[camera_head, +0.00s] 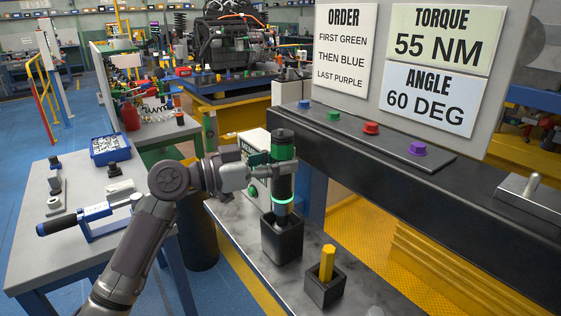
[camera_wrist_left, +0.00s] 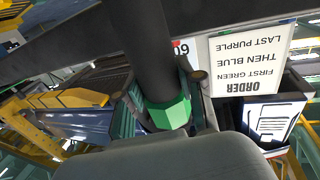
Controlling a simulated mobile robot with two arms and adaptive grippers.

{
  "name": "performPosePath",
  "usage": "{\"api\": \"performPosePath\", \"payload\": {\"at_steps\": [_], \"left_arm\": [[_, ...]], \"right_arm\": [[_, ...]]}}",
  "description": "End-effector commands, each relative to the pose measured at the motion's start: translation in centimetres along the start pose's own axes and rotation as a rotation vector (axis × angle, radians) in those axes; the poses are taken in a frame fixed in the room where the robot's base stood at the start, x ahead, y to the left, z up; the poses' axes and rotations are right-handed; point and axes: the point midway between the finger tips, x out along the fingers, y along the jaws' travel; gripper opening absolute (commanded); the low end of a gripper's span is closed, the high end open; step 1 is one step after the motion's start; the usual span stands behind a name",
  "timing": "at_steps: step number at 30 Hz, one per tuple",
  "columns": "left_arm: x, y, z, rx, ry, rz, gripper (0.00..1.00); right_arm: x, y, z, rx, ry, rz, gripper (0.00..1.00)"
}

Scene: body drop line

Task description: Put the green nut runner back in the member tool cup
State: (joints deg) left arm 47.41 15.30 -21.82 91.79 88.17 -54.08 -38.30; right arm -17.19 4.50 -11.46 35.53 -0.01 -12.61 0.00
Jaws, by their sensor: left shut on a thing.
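The green nut runner (camera_head: 284,146) is a black upright tool with a green collar and a glowing green ring near its lower end. My left gripper (camera_head: 268,170) is shut on its body, coming from the left. In the left wrist view the nut runner (camera_wrist_left: 165,112) stands between the fingers of my left gripper (camera_wrist_left: 162,98). A square black tool cup (camera_head: 282,240) stands on the bench directly below the tool. The tool's lower end meets the cup's opening in the head view; how deep it sits inside is hidden. My right gripper is not in view.
A smaller black cup (camera_head: 325,287) with a yellow tool (camera_head: 327,262) stands in front to the right. A dark beam (camera_head: 420,185) with blue, green, red and purple nuts runs along the right. A white box (camera_head: 256,160) is behind my gripper. A grey table (camera_head: 90,260) is at left.

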Motion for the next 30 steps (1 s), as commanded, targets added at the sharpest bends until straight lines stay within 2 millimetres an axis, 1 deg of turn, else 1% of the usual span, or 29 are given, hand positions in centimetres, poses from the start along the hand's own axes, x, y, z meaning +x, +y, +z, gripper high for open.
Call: {"api": "performPosePath", "payload": {"at_steps": [30], "left_arm": [[0.0,0.0,1.6,0.002,0.006,0.000,0.00]], "right_arm": [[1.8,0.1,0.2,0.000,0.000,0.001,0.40]]}}
